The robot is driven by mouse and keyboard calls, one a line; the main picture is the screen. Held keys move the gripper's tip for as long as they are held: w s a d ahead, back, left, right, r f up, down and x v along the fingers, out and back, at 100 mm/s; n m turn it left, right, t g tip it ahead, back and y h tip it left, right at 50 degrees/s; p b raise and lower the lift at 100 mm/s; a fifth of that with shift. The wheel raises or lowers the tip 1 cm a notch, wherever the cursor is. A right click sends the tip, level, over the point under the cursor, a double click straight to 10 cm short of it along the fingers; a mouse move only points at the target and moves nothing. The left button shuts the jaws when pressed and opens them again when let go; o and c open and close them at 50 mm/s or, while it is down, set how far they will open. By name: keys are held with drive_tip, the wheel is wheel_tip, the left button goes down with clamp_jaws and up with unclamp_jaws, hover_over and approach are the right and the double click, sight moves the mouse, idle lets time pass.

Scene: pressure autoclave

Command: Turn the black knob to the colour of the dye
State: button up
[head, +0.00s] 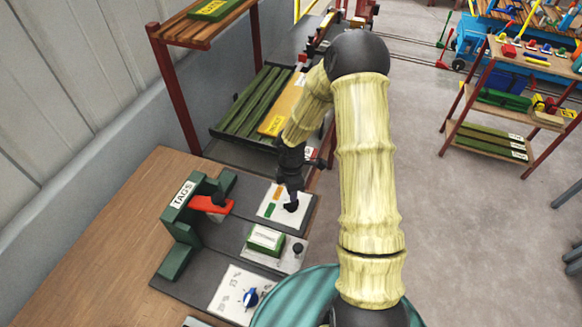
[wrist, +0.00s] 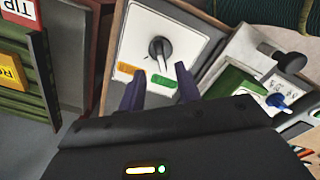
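The black knob (wrist: 159,47) sits on a white panel (wrist: 187,32) in the wrist view. In the head view my gripper (head: 291,180) is over the panel (head: 268,213) and partly hides the knob. I cannot pick out the dye for certain.
A green box (head: 265,239) with a black-topped post (head: 298,248) and a blue knob (head: 250,297) stand nearby on the bench. A red lever (head: 211,204) sits in the green frame marked TAGS (head: 184,195). A rack of green slats (head: 250,100) lies beyond.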

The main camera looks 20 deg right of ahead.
wheel_tip(320, 180, up, 12)
drive_tip(key=shift+f, duration=0.25)
idle(0.5)
drive_tip(key=s+r+m+t, duration=0.1)
drive_tip(key=s+r+m, duration=0.3)
drive_tip(key=s+m, duration=0.3)
drive_tip(key=s+r+m+t, duration=0.1)
drive_tip(key=s+r+m, duration=0.3)
drive_tip(key=s+m, duration=0.3)
drive_tip(key=m, duration=0.4)
drive_tip(key=shift+s+t, duration=0.15)
drive_tip(key=shift+t, duration=0.15)
drive_tip(key=shift+r, duration=0.1)
